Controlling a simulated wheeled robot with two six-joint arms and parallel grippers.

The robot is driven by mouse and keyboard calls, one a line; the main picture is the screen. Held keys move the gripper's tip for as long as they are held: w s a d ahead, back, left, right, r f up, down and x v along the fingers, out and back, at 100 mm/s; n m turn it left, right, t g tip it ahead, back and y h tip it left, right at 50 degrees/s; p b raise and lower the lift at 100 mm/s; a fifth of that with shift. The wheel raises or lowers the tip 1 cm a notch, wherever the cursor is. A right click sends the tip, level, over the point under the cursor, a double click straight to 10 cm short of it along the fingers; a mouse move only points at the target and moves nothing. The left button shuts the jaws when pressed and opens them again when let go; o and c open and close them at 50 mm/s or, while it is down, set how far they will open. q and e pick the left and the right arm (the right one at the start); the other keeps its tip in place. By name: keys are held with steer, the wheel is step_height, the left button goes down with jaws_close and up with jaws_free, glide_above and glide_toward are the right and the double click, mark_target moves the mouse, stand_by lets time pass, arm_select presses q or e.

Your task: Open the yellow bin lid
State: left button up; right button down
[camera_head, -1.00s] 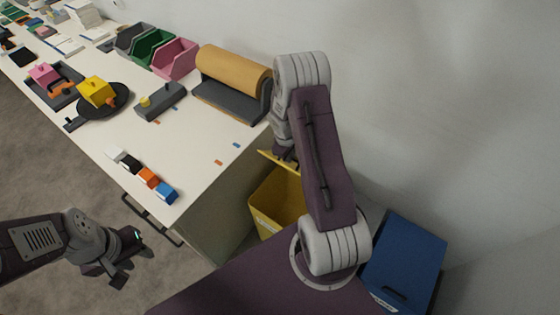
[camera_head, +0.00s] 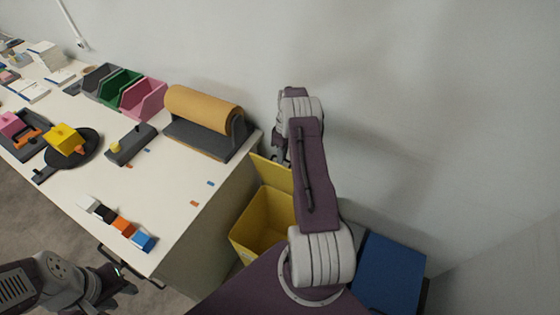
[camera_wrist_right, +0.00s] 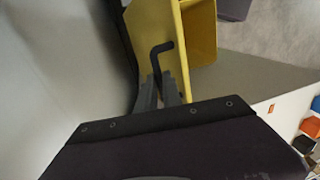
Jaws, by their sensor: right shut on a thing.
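The yellow bin (camera_head: 262,222) stands on the floor beside the table's end, with its inside visible. Its yellow lid (camera_head: 272,174) is raised steeply at the back, close to the wall. In the right wrist view the lid (camera_wrist_right: 146,25) carries a black handle (camera_wrist_right: 160,52), and the bin (camera_wrist_right: 203,30) shows behind it. My right gripper (camera_wrist_right: 161,90) is shut on the handle; in the head view it is mostly hidden by my arm. My left gripper (camera_head: 118,290) is over the floor in front of the table, away from the bin; its jaws are unclear.
A blue-lidded bin (camera_head: 390,272) stands to the right of the yellow one. The white table (camera_head: 165,190) holds a tan roll (camera_head: 205,107), open bins and several small blocks (camera_head: 122,228) near its edge. The wall is close behind the lid.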

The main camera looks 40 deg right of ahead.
steer(key=shift+d+f, duration=0.2)
steer(key=shift+d, duration=0.1)
steer(key=c, duration=1.6)
jaws_free()
steer(key=shift+o, duration=0.5)
steer(key=shift+w+d, duration=0.15)
step_height(320, 180, up, 9)
steer(key=d, duration=0.1)
steer(key=shift+w+d+b, duration=0.3)
steer(key=shift+w+b, duration=0.05)
steer(key=shift+b, duration=0.1)
steer(key=shift+f, duration=0.1)
